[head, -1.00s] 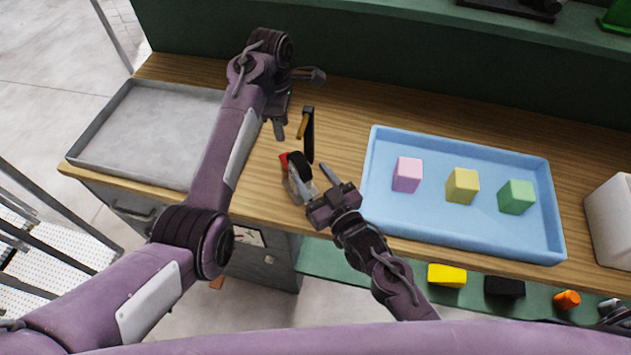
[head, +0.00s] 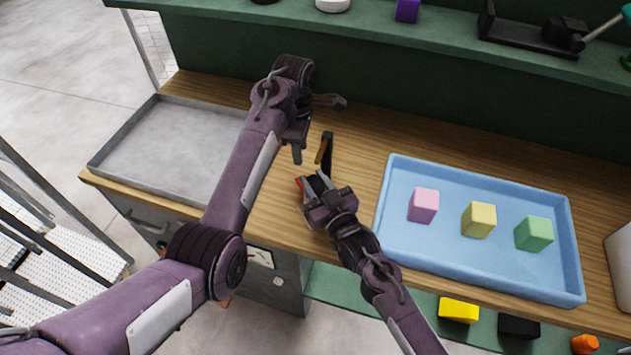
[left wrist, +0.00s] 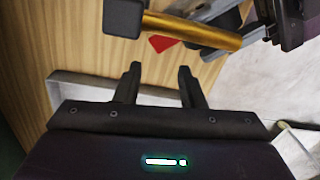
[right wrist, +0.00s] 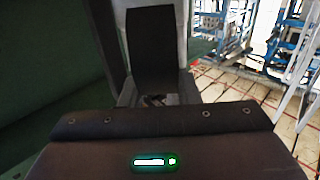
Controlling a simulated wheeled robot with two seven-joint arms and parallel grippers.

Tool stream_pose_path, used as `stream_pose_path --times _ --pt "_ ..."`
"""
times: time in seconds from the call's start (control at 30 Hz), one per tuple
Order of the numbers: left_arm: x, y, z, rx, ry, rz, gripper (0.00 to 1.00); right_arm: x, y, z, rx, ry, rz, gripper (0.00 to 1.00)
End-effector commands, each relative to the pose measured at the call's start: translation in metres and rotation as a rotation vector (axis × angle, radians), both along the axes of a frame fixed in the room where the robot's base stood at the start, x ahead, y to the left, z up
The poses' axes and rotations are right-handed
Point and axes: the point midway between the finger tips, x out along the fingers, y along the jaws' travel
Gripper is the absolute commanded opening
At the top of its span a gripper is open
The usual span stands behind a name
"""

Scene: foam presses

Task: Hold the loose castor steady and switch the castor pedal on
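The castor shows as a small red tab (head: 299,184) beside my right gripper in the head view, which covers most of it. The red part also shows in the left wrist view (left wrist: 163,43). A black upright with a golden rod (head: 320,152) stands just behind it. The golden rod crosses the top of the left wrist view (left wrist: 190,30). My right gripper (head: 316,182) is at the castor; a black wheel-like part (right wrist: 152,50) stands in front of it, and its finger gap is unclear. My left gripper (left wrist: 158,80) is open and empty, above the bench, left of the upright.
A blue tray (head: 480,265) with pink, yellow and green blocks stands to the right. A grey metal tray (head: 170,145) lies at the left, partly behind my left arm. A green shelf (head: 400,45) runs along the back. The wood between upright and blue tray is clear.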

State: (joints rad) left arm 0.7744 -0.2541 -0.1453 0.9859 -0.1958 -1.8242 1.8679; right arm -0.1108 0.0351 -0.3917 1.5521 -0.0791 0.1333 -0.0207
Motion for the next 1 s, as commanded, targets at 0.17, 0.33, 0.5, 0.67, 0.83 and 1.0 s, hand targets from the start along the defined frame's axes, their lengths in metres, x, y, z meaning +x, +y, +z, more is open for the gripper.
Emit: stream_pose_path --times 0.17,0.33,0.5,0.67,0.83,1.0 --pt "0.0 0.0 0.0 0.0 0.0 0.0 0.36 0.0 0.0 0.0 0.0 0.0 0.0 0.05" --pt "0.0 0.0 0.0 0.0 -0.001 -0.001 0.31 0.0 0.0 0.0 0.0 0.0 0.0 0.0" --pt "0.017 0.015 0.001 0.012 -0.089 -0.068 0.09 0.0 0.0 0.0 0.0 0.0 0.0 0.0" --pt "0.062 0.051 0.011 0.068 -0.346 -0.327 0.0 0.0 0.0 0.0 0.0 0.0 -0.001 0.0" --pt "0.097 0.077 0.034 0.171 -0.643 -0.786 0.0 0.0 0.0 0.0 0.0 0.0 -0.001 0.0" --pt "0.092 0.079 0.047 0.249 -0.846 -1.301 0.0 0.0 0.0 0.0 0.0 0.0 0.0 0.0"
